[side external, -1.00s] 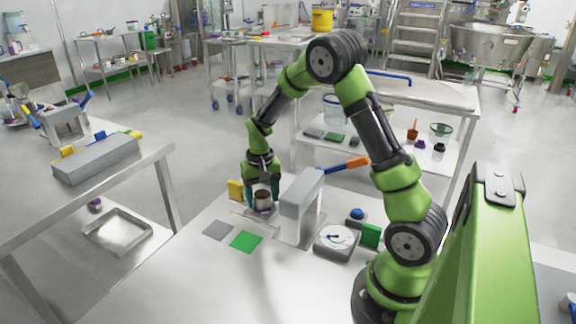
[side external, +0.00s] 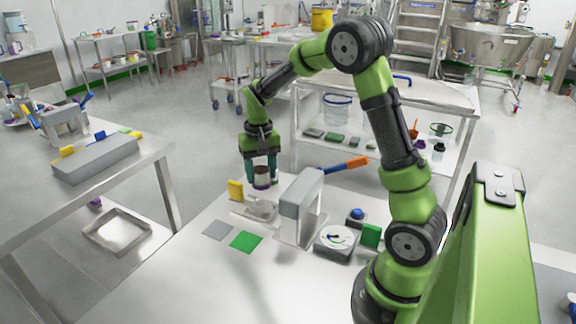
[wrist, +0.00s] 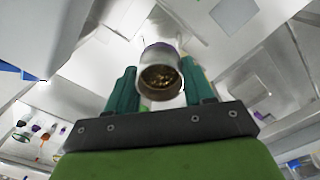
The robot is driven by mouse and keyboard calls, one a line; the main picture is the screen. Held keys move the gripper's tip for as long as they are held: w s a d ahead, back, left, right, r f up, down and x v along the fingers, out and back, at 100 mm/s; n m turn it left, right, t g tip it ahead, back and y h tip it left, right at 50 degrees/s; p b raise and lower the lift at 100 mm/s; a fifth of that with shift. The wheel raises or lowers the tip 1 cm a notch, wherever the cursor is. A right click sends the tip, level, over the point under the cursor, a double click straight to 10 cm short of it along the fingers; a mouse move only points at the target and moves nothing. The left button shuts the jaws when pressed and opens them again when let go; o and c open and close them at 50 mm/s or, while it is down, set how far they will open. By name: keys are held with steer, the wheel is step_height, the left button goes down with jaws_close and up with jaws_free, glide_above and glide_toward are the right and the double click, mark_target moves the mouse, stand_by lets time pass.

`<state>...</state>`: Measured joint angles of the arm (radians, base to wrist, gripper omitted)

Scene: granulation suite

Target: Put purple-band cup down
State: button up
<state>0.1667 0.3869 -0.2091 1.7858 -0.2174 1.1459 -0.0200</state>
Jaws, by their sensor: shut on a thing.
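The purple-band cup (side external: 261,181) is brown above, with a purple band low on its side. It is held upright in the air above a pale metal stand (side external: 262,210) on the work table. My gripper (side external: 262,178) points down and is shut on the cup, one teal finger on each side. The wrist view shows the cup (wrist: 160,84) between the fingers, with brownish-gold granules inside.
A grey press (side external: 300,200) with an orange-tipped blue handle stands close right of the cup. A dial scale (side external: 335,240) and blue button (side external: 357,214) are farther right. A grey square (side external: 218,230) and green square (side external: 246,240) lie in front, bare. A yellow block (side external: 235,190) is left.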

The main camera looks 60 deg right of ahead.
steer(key=w+a+n, duration=0.7)
steer(key=a+n, duration=0.5)
step_height(320, 180, down, 9)
steer(key=shift+d+f, duration=0.1)
steer(key=shift+d, duration=0.05)
steer(key=shift+f, duration=0.15)
steer(key=o, duration=1.2)
step_height(320, 180, up, 12)
steer(key=shift+r, duration=0.2)
steer(key=s+a+r+m+t+y, duration=0.1)
steer(key=s+a+r+m+t, duration=0.25)
steer(key=s+r, duration=0.75)
steer(key=s+m+t, duration=0.1)
steer(key=s, duration=0.2)
steer(key=s+a+m+t, duration=0.1)
steer(key=s+m, duration=0.1)
steer(key=s, duration=0.2)
steer(key=s+m+t+y, duration=0.1)
steer(key=s, duration=0.3)
steer(key=shift+s+a+f+m+t, duration=0.25)
steer(key=shift+a+f+t, duration=0.1)
steer(key=shift+a+f, duration=0.05)
